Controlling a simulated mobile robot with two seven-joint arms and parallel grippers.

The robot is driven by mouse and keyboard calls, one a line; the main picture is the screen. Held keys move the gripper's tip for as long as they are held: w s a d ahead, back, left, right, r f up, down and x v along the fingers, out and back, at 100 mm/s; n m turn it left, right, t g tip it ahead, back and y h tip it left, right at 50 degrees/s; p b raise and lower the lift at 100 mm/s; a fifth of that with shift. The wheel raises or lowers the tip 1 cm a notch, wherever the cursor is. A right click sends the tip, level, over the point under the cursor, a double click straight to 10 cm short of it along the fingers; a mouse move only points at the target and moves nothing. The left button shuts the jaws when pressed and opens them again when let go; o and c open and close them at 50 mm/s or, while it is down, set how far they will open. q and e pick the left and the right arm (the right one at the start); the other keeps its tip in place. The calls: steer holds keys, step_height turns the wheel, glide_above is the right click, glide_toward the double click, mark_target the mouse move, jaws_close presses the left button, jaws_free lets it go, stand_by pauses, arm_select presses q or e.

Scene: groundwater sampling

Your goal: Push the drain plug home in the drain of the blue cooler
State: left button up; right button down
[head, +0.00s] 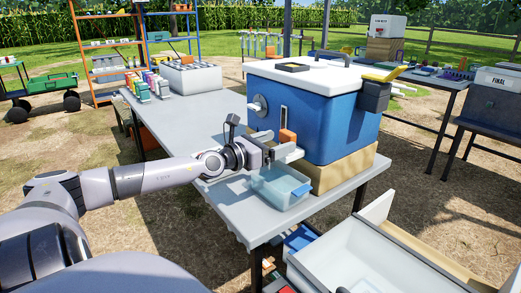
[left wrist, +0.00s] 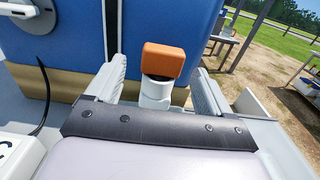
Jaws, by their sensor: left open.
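The blue cooler (head: 320,120) with a white lid stands on a tan block (head: 345,170) on the grey table. An orange drain plug (head: 287,137) is at the lower part of its near face. In the left wrist view the orange plug (left wrist: 163,60) sits at a white drain fitting (left wrist: 155,93), between the fingers and ahead of the palm. I cannot tell how deep it sits. My left gripper (head: 284,149) is open, its fingers (left wrist: 160,85) on either side of the fitting with gaps visible. My right gripper is not in view.
A clear bin (head: 278,186) with a blue item stands on the table below my left gripper. A white open tray (head: 380,255) is in front at right. Bottles (head: 150,87) and a grey box (head: 190,76) stand at the table's far left. The left tabletop is clear.

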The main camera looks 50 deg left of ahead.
arm_select(q)
steer(key=shift+s+a, duration=0.15)
steer(key=shift+s, duration=2.55)
